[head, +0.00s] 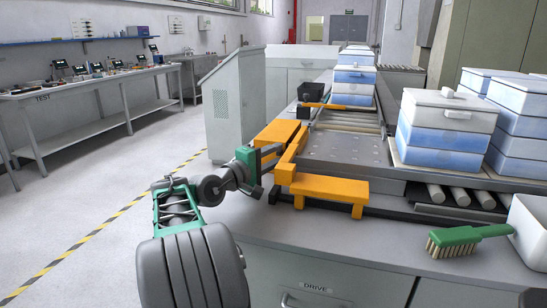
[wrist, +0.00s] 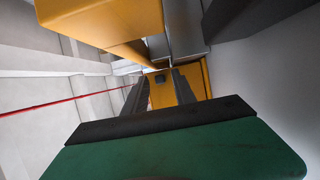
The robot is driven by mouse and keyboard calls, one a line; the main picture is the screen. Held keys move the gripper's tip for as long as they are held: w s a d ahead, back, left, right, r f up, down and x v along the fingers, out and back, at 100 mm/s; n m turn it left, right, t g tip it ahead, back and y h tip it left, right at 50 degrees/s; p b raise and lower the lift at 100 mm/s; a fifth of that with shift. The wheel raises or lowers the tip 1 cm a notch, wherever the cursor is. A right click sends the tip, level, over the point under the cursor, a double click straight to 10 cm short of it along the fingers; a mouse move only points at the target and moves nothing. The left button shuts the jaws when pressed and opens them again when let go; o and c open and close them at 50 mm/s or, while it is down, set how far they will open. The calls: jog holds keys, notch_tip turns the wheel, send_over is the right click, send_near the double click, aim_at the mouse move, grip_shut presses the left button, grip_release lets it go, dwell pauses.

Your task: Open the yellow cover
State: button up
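The yellow cover (head: 330,187) shows as an orange-yellow assembly at the left end of the conveyor. It has a raised block at the front, another block behind and a slanted bar joining them. My gripper (head: 272,178) is at the left side of this assembly, low beside the bar. In the wrist view, the two dark fingers of my gripper (wrist: 160,85) are apart, with a yellow face (wrist: 162,95) seen between and beyond them. Another yellow part (wrist: 100,20) hangs over the upper left. Contact between fingertips and yellow cannot be told.
A grey counter (head: 330,250) carries the conveyor. White-and-blue boxes (head: 445,128) stand on the right. A green-handled brush (head: 465,238) and a white bin (head: 530,228) are at the front right. A grey cabinet (head: 235,105) stands behind my arm. The left floor is clear.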

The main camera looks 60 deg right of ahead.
grip_shut()
jog(key=shift+a, duration=0.1)
dwell(1.1)
